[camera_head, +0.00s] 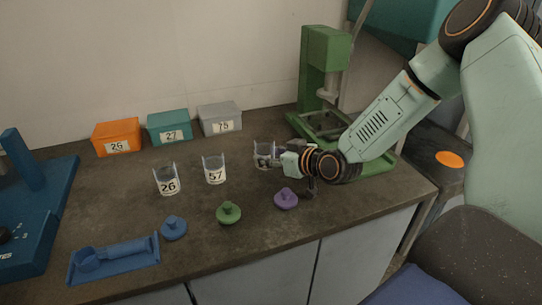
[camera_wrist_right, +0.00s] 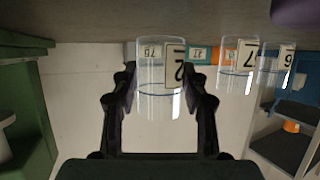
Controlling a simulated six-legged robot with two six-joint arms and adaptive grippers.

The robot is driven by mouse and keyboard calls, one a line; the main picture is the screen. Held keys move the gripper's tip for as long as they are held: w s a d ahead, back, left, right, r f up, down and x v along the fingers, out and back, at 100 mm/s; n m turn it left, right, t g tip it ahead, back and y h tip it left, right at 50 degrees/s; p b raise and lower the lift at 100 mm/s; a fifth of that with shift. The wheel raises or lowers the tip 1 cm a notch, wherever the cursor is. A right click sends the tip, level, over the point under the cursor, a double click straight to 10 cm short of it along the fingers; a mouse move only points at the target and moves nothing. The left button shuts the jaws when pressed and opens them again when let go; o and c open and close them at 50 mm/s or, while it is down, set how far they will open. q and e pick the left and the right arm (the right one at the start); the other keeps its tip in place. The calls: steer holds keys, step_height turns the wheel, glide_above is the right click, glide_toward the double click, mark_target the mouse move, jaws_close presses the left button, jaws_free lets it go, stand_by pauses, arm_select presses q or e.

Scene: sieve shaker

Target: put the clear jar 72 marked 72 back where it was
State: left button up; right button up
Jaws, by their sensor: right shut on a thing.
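The clear jar 72 (camera_head: 263,151) is at the right end of a row of clear jars on the dark counter. My right gripper (camera_head: 283,159) reaches in from the right and is shut on it. The wrist view, which is upside down, shows the jar (camera_wrist_right: 150,78) between the two fingers of the right gripper (camera_wrist_right: 161,88), with a 2 visible on its label. The jar looks upright. I cannot tell whether its base touches the counter. My left gripper is not in view.
Jars 57 (camera_head: 214,170) and 26 (camera_head: 167,181) stand to the left. Purple (camera_head: 286,198), green (camera_head: 228,212) and blue (camera_head: 174,228) lids lie in front. Orange (camera_head: 117,136), teal (camera_head: 169,126) and grey (camera_head: 220,118) boxes stand behind. A green machine (camera_head: 325,60) is at the back right.

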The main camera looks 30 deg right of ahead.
steer(key=shift+d+f, duration=0.15)
steer(key=shift+d, duration=0.05)
steer(key=shift+a+f, duration=0.1)
steer(key=shift+a, duration=0.05)
steer(key=shift+f+b, duration=0.3)
steer(key=shift+b, duration=0.1)
